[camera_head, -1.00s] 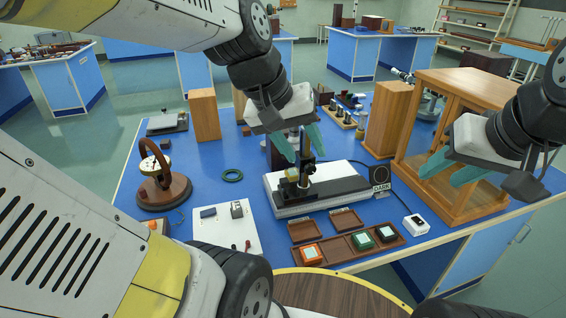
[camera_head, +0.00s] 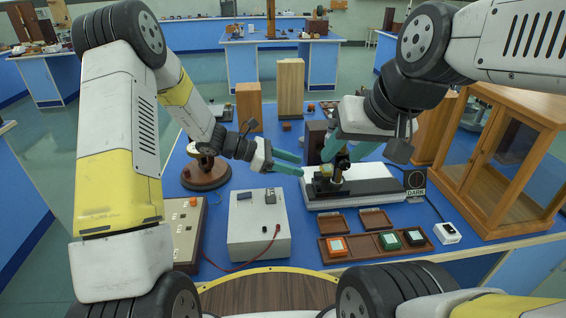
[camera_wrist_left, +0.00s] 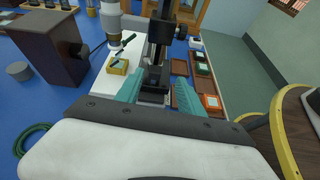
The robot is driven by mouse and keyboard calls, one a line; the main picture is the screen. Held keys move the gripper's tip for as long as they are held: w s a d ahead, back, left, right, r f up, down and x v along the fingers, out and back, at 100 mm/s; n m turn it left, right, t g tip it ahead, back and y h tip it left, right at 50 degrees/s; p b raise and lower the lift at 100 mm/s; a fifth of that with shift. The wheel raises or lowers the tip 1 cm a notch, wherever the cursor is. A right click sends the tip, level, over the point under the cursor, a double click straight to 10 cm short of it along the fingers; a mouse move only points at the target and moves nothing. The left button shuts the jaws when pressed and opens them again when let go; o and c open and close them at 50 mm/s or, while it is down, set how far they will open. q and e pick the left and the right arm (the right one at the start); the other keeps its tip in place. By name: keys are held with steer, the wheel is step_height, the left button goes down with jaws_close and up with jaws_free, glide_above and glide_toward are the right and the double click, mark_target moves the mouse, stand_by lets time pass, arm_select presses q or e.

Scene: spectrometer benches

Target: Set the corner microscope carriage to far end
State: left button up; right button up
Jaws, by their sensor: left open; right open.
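The microscope carriage (camera_head: 328,187) is a small dark stage with a black upright and a brass-yellow part. It sits on a long white base (camera_head: 376,187), left of the base's middle. My left gripper (camera_head: 299,164) is open just left of the upright, its teal fingers pointing right at it. In the left wrist view the black upright (camera_wrist_left: 155,75) stands ahead, between the lines of the two open fingers (camera_wrist_left: 158,92); contact cannot be told. My right gripper (camera_head: 350,150) is open above the carriage, its fingers pointing down-left and partly hiding the upright's top.
A brown tray (camera_head: 366,253) with coloured blocks lies in front of the base. A "DARK" sign (camera_head: 415,183) stands at its right end. A wood-framed glass cabinet (camera_head: 505,160) is at right. A white box (camera_head: 259,235) with a red lead is at front left.

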mark_target(318, 173)
arm_select(q)
steer(key=shift+n+t, duration=0.3)
steer(key=shift+n, duration=0.1)
steer(key=x, duration=0.7)
steer(key=shift+w+d+f, duration=0.1)
steer(key=shift+w+f, duration=0.15)
steer(key=shift+f, duration=0.3)
jaws_close()
stand_by(0.6)
